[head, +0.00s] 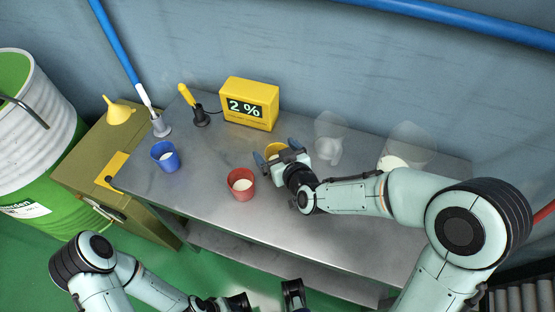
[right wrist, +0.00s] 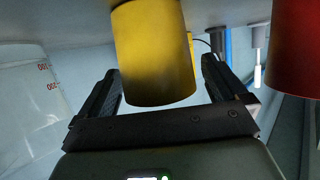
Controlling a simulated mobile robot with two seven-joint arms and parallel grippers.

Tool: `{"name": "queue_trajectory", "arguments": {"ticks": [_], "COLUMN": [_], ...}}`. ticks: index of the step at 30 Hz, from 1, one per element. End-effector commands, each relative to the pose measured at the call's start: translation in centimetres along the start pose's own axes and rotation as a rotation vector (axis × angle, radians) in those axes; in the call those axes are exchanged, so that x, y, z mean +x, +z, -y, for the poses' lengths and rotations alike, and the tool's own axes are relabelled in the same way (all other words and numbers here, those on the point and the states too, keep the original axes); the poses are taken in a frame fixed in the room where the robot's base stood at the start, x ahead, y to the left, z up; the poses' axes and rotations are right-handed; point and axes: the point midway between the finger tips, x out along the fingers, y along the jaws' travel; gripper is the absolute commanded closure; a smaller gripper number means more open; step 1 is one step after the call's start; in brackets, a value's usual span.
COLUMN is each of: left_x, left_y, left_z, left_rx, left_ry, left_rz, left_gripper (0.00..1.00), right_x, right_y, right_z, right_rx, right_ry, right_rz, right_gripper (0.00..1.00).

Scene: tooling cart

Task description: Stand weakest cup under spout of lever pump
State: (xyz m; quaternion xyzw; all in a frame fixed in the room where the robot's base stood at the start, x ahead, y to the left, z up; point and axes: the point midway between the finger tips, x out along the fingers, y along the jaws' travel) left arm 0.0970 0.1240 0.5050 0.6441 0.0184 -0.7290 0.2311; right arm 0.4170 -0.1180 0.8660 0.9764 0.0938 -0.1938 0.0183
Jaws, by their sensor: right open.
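A yellow cup (head: 276,149) stands on the grey cart, partly hidden by my right gripper (head: 277,157). That gripper is open, its fingers on either side of the cup. In the right wrist view the yellow cup (right wrist: 155,55) shows between the two fingers (right wrist: 163,90), with a gap on the right. A red cup (head: 241,184) with pale content stands left of the gripper. A blue cup (head: 165,157) with pale content stands farther left. My left gripper (head: 266,300) is partly cut off at the bottom edge.
A yellow meter (head: 249,104) reads 2 %, with a yellow-handled probe (head: 190,100) beside it. Two clear vessels (head: 330,132) stand right of the gripper. A yellow funnel (head: 118,111) sits on an olive cabinet, beside a green-and-white drum (head: 40,150). The cart's front left is clear.

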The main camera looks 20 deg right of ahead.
Motion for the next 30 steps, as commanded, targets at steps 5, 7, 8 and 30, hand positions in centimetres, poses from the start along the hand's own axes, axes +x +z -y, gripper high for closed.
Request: {"name": "queue_trajectory", "arguments": {"ticks": [5, 7, 8, 30], "left_x": [0.07, 0.06, 0.06, -0.03], "left_y": [-0.05, -0.05, -0.05, -0.01], "left_z": [0.00, -0.01, -0.01, -0.02], "left_rx": [0.000, 0.000, 0.000, 0.000], "left_ry": [0.001, 0.001, 0.001, 0.000], "left_rz": [-0.002, -0.002, -0.002, -0.001], "left_gripper": [0.51, 0.51, 0.51, 0.51], "right_x": [1.24, 1.24, 1.23, 1.06], "right_y": [0.10, 0.07, 0.06, -0.30], "right_z": [-0.02, -0.03, -0.03, -0.01], "right_rx": [-0.001, -0.001, 0.000, 0.000], "right_ry": [0.000, 0.000, 0.000, 0.000], "right_rz": [0.002, 0.001, 0.001, 0.000], "right_gripper": [0.01, 0.01, 0.01, 0.64]}}
